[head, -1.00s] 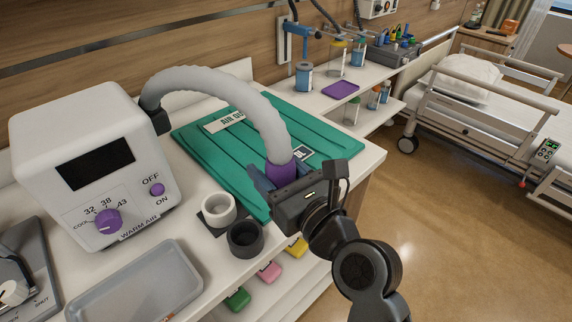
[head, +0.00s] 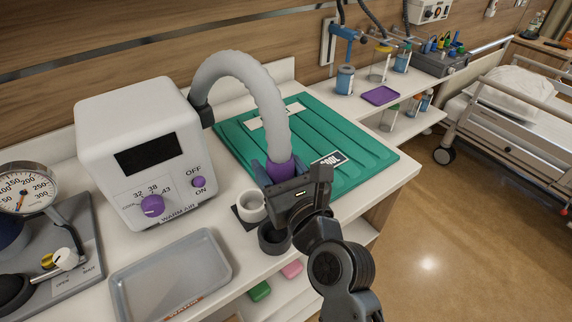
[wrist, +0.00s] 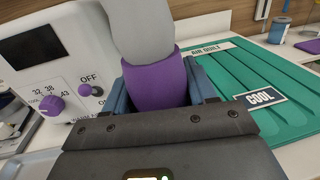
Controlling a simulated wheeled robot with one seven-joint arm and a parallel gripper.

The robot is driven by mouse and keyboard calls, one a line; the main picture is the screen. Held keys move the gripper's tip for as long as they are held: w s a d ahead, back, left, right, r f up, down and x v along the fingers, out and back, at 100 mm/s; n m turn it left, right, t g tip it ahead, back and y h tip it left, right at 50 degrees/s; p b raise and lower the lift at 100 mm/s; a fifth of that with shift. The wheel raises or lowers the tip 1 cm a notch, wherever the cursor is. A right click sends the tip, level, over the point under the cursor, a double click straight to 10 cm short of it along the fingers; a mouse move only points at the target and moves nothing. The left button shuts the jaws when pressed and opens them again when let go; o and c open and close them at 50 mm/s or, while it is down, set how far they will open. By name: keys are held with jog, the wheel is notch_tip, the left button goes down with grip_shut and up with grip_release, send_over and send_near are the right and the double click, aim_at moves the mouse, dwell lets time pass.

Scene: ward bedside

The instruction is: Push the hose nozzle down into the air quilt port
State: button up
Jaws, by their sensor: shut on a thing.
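The hose nozzle (head: 281,170) is a purple cuff at the end of a ribbed pale grey hose (head: 262,88). My gripper (head: 274,176) is shut on it; in the wrist view the purple nozzle (wrist: 157,84) stands between the two blue fingers. The nozzle is at the quilt's near left edge. Its lower end is hidden by my gripper, so I cannot tell whether it touches a port. No port is clearly visible on the quilt.
The white warm air unit (head: 145,140) stands left, joined to the hose. A white ring (head: 251,206) and a dark ring (head: 272,240) sit near my gripper. A grey tray (head: 170,270) lies in front; a gauge (head: 25,190) is far left.

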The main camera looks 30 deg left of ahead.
jog(key=s+a, duration=0.1)
jog(key=a, duration=0.5)
jog(key=shift+s+a, duration=0.2)
jog(key=shift+a, duration=0.05)
dwell(0.3)
jog(key=shift+f, duration=0.1)
jog(key=shift+f+b, duration=0.75)
jog(key=shift+f, duration=0.3)
jog(key=shift+f+b, duration=1.45)
jog(key=shift+f, duration=0.5)
jog(key=o, duration=1.1)
jog(key=shift+v, duration=3.9)
jog(key=shift+d, duration=0.15)
